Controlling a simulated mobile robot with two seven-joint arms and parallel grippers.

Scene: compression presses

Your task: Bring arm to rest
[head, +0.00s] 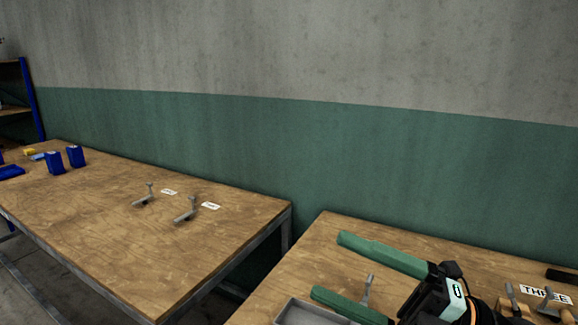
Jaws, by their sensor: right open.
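My right gripper (328,265) reaches in from the lower right over the near right table. Its two long green fingers are spread wide apart and point left. I see nothing held between them. A grey metal lever-like part (367,289) shows in the gap between the fingers; I cannot tell whether it touches either finger. My left gripper is out of view.
The right wooden table (322,240) bears a grey tray (300,314) and a "THREE" label (546,294) near metal parts. Left, across a gap, another table (120,235) carries grey levers (186,211) and blue containers (76,156). A green-grey wall (250,140) stands behind.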

